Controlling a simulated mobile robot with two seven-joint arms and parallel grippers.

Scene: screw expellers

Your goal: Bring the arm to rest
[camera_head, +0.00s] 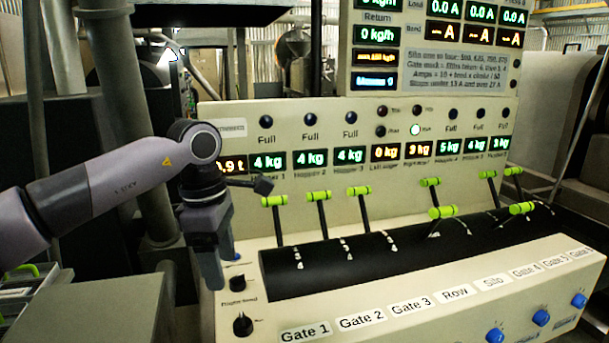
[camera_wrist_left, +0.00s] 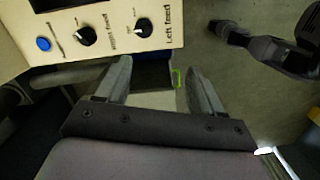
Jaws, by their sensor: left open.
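My left gripper (camera_head: 213,275) hangs downward at the left end of the control console (camera_head: 400,318), its purple-grey arm coming in from the left. In the left wrist view the two grey fingers of the left gripper (camera_wrist_left: 160,72) stand apart with nothing held between them. They are beyond the console edge, close to its knob corner (camera_wrist_left: 178,40). Two black knobs, the upper (camera_head: 238,283) and the lower (camera_head: 243,325), sit just right of the gripper in the head view. My right gripper does not show.
Several green-handled levers (camera_head: 318,196) rise from the black strip on the console. Blue knobs (camera_head: 541,317) line its front right. A panel of lit displays (camera_head: 350,157) stands behind. A grey box (camera_head: 88,310) stands at lower left. Floor (camera_wrist_left: 220,75) shows beside the console.

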